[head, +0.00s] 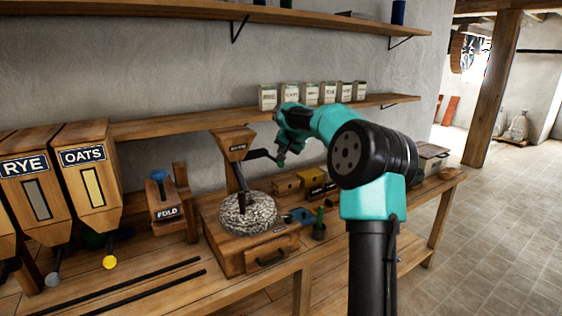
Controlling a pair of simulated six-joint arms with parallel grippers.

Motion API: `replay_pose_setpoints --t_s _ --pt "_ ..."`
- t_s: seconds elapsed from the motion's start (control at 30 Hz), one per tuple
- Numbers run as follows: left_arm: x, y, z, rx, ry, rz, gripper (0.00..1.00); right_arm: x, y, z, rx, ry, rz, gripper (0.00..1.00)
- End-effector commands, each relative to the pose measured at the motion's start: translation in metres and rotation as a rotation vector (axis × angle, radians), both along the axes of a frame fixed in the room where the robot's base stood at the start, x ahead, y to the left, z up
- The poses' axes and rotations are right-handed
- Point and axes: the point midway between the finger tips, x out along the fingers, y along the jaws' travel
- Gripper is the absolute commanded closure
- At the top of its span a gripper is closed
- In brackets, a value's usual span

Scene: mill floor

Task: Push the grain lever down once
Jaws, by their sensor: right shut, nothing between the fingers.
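A dark lever with a grey ball end (52,280) hangs under the rye bin, and one with a yellow ball end (110,262) hangs under the oats bin. No label marks either as the grain lever. My right arm reaches in from the lower right. My right gripper (284,154) is small and partly hidden by its wrist. It is shut and empty near the mill's crank, well right of the bin levers. I cannot tell whether it touches the crank. My left gripper is out of view.
A mill with a wooden hopper (233,143), a round stone (247,213) and a drawer stands mid-bench. A FOLD box (165,206) stands between it and the bins. Two dark rods (135,280) lie in front.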

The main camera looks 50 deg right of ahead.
Motion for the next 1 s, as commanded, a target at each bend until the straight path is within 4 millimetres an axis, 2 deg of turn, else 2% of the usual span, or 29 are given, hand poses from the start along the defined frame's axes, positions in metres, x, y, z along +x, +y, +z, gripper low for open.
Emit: replay_pose_setpoints --t_s 1.0 --pt "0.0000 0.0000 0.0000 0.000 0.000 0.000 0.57 0.0000 0.0000 -0.0089 0.000 0.000 0.000 1.00"
